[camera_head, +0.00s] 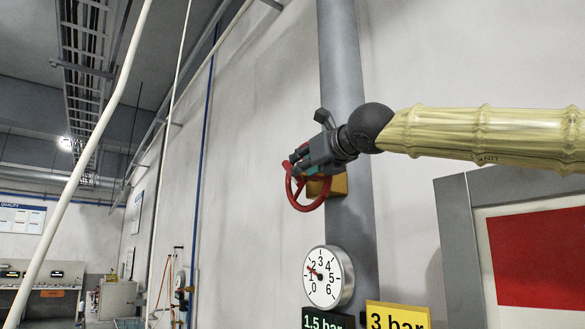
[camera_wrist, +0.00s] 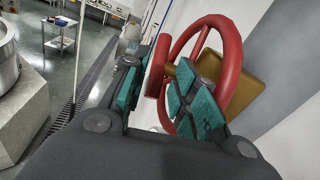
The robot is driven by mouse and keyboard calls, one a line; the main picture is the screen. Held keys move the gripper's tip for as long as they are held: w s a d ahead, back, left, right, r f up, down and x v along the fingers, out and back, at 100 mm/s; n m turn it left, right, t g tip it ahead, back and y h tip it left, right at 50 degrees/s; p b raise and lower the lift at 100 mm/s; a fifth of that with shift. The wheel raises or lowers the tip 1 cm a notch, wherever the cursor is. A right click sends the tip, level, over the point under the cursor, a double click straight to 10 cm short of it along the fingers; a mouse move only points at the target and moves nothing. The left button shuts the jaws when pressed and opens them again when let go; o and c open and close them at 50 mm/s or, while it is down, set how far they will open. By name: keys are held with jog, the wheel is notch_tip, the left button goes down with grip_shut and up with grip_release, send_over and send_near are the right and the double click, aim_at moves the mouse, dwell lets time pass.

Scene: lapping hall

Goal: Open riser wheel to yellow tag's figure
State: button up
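The red riser wheel (camera_head: 307,190) stands on a brass-coloured valve body (camera_head: 340,185) on the grey riser pipe (camera_head: 345,70). My gripper (camera_head: 300,160) is at the upper part of the wheel. In the wrist view my gripper (camera_wrist: 155,90) has its teal-padded fingers apart, with part of the red wheel (camera_wrist: 230,60) between them. A gap shows between them; contact with the pads is unclear. The round gauge (camera_head: 325,277) below has its needle between 1 and 2, near 1.5. The yellow tag (camera_head: 398,316) reads 3 bar. A dark tag (camera_head: 328,320) reads 1.5 bar.
A grey-framed board with a red panel (camera_head: 540,255) is on the wall at the right, below my arm. A pale slanting pipe (camera_head: 90,150) crosses the left side. The wrist view shows a small trolley (camera_wrist: 60,35) and a floor grating (camera_wrist: 85,75) farther off.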

jog(key=p+x, duration=0.2)
jog(key=x, duration=0.4)
jog(key=shift+w+r, duration=0.1)
jog(key=shift+r, duration=0.05)
jog(key=shift+w+a+f+p, duration=0.2)
jog(key=shift+w+a+p, duration=0.1)
jog(key=shift+w, duration=0.3)
jog(key=shift+s, duration=0.1)
jog(key=shift+c, duration=0.4)
grip_shut()
